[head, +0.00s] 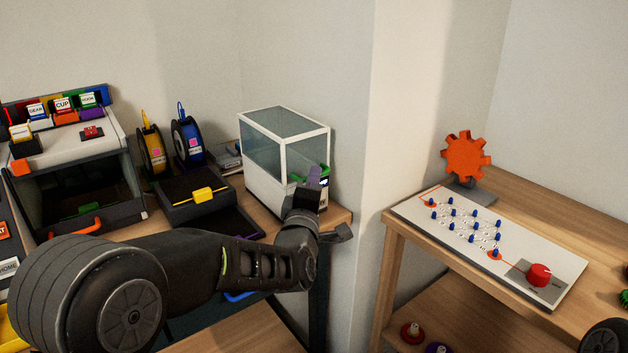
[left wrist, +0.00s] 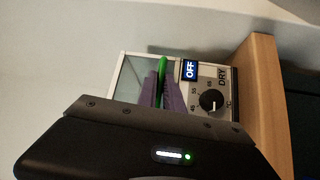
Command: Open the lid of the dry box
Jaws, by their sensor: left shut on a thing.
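The dry box (head: 264,187) is a white-framed box with glass panels, standing at the right end of the left table. Its glass lid (head: 285,122) looks closed on top. In the left wrist view the box front shows an OFF display, a dial and the word DRY (left wrist: 222,75). My left gripper (head: 316,178) is at the box's front right. Its purple fingers (left wrist: 164,88) are shut on a green handle (left wrist: 163,66), which also shows in the head view (head: 297,179). My left wrist hides part of the box front. My right gripper is not in view.
Two filament spools, yellow (head: 152,150) and blue (head: 187,141), stand left of the box behind a dark tray (head: 218,220). A printer (head: 65,150) is farther left. A wall corner (head: 370,130) rises close right of the box. A pegboard (head: 480,235) lies on the right table.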

